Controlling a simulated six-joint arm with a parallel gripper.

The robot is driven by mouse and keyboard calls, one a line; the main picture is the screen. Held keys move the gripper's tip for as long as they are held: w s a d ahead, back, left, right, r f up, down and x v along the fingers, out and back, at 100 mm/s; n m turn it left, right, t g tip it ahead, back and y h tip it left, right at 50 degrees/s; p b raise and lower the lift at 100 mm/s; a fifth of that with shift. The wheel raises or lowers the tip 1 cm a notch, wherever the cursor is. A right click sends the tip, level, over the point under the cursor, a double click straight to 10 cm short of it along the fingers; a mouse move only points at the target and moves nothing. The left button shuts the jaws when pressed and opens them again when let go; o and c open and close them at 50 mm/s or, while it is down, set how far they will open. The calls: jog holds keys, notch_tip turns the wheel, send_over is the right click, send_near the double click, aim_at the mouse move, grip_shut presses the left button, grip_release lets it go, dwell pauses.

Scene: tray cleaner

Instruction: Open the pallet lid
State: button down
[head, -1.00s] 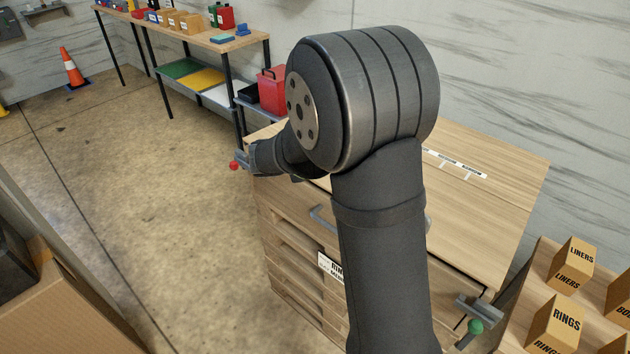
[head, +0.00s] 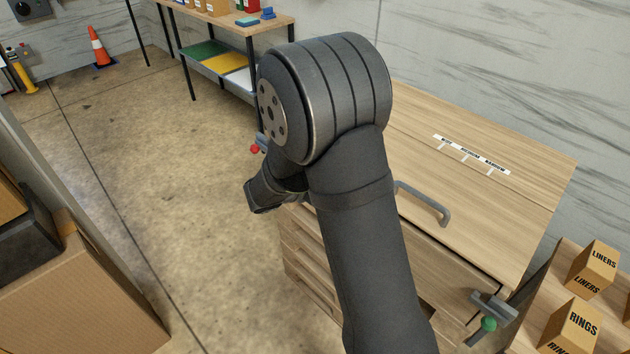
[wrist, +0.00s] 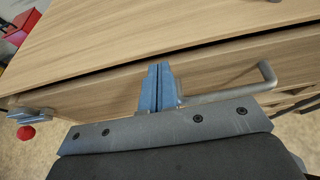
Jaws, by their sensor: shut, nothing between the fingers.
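The pallet box is wooden, with a flat wooden lid (head: 500,215) lying over it; the lid also shows in the wrist view (wrist: 130,30). A dark seam runs below the lid's front edge. My arm hides the gripper in the head view.
A red-knobbed latch (head: 255,148) is at the box's left corner, a green-knobbed latch (head: 488,323) at its right. Labelled cartons (head: 570,325) stand on a wooden surface at right. A large cardboard box (head: 80,295) is at left. Floor is open between.

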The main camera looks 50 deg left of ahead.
jog(key=shift+x, duration=1.35)
jog(key=w+r+g, duration=0.1)
jog(key=w+r, duration=0.4)
jog(key=r, duration=0.6)
jog(key=w+r, duration=0.5)
jog(key=r, duration=0.6)
jog(key=w+r+g, duration=0.1)
jog(key=w+r, duration=0.3)
jog(key=w, duration=0.8)
jog(key=w+r+g, duration=0.2)
jog(key=w+r, duration=0.2)
jog(key=w, duration=0.8)
jog(key=shift+w+g, duration=0.3)
jog(key=shift+r, duration=0.1)
jog(key=shift+r, duration=0.1)
